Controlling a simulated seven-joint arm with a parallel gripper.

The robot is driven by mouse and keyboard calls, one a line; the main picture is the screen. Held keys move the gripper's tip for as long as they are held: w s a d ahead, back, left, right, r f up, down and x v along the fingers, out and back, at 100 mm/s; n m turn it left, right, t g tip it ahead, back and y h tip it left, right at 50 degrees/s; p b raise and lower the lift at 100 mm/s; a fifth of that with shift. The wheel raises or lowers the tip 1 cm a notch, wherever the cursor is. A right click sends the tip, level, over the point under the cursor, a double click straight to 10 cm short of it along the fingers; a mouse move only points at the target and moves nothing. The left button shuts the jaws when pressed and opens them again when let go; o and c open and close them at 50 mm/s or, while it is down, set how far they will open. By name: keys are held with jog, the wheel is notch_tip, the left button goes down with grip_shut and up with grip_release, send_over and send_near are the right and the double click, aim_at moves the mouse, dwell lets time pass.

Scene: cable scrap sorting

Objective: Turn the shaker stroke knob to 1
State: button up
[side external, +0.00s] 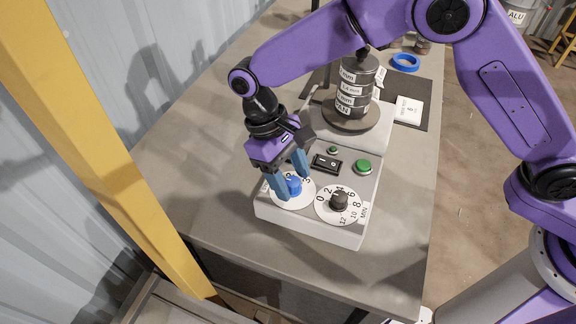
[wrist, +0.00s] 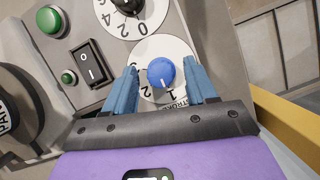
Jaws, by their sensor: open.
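The blue stroke knob (side external: 294,187) sits on a white dial at the front left of the shaker's control box. It also shows in the wrist view (wrist: 160,71), where its white mark points down and slightly right, near the printed 1. A 2 is printed to the left of the 1. My gripper (side external: 295,184) is down at the dial with one blue finger on each side of the knob. In the wrist view, gaps show between the knob and both fingers, so the jaws are open around it. Part of the dial is hidden behind the fingers.
A dark timer knob (side external: 339,200) on a numbered dial is to the right. A black rocker switch (side external: 327,163), a large green button (side external: 363,167) and a small green button (side external: 332,150) are behind. A sieve stack (side external: 353,88) stands farther back. A yellow post (side external: 110,150) rises at the left.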

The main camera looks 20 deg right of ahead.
jog(key=v, duration=1.7)
jog(key=shift+r, duration=0.15)
dwell(0.5)
jog(key=s+d+f+n+t+y, duration=0.1)
jog(key=s+d+f+n, duration=0.1)
jog(key=s+d, duration=0.6)
jog(key=s+d+f+n+t, duration=0.1)
jog(key=s+d+f+n, duration=0.1)
jog(key=s+d, duration=0.6)
jog(key=s+d+f+n+t+y, duration=0.1)
jog(key=s+d, duration=0.7)
jog(key=d, duration=1.1)
jog(key=shift+s+f+n+t+y, duration=0.2)
jog(key=shift+f+n+t+y, duration=0.1)
jog(key=shift+f+n+t, duration=0.3)
